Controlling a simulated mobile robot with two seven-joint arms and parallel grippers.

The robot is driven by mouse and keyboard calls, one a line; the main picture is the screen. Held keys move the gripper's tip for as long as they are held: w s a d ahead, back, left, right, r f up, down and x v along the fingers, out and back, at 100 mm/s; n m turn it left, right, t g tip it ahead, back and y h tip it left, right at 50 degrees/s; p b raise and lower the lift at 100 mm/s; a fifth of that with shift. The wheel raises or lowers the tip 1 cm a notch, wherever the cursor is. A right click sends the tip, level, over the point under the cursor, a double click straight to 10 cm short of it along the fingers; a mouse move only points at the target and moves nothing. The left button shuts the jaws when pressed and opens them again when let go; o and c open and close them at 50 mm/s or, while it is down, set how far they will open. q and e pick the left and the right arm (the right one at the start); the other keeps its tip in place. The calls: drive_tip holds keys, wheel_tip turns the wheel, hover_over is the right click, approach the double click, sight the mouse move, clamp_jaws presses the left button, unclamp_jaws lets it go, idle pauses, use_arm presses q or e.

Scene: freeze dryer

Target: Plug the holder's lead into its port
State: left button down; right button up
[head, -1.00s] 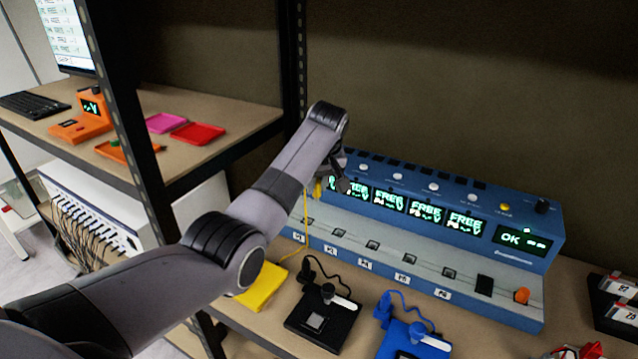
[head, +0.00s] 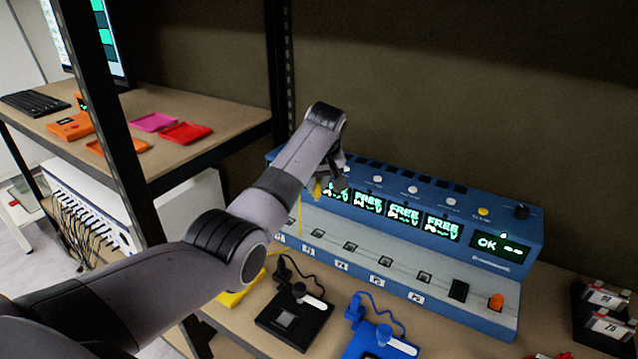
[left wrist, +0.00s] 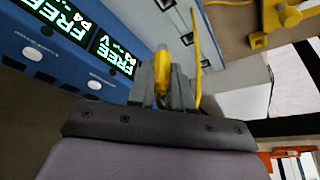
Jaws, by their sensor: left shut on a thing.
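My left gripper (head: 333,184) is shut on the yellow plug (head: 317,188) and holds it above the left part of the blue bench unit (head: 488,210). In the left wrist view the yellow plug (left wrist: 162,72) sits between the fingers, with its yellow lead (left wrist: 195,52) beside it. The lead hangs down toward the yellow holder (head: 232,297), which is partly hidden behind my left arm. The holder also shows in the left wrist view (left wrist: 287,14). Several square ports line the unit's sloped front, such as one port (head: 350,247); my arm covers the leftmost area. My right gripper is out of view.
A black holder (head: 292,318) and a blue holder (head: 372,345), each with its own lead, lie in front of the unit. A dark shelf post (head: 280,75) rises behind my arm. Black racks (head: 600,315) stand at right.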

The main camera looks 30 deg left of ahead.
sight(318, 191)
use_arm(q)
drive_tip(key=shift+d, duration=0.15)
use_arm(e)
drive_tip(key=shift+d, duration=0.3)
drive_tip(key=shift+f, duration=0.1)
use_arm(q)
drive_tip(key=shift+f, duration=0.1)
drive_tip(key=shift+f, duration=1.65)
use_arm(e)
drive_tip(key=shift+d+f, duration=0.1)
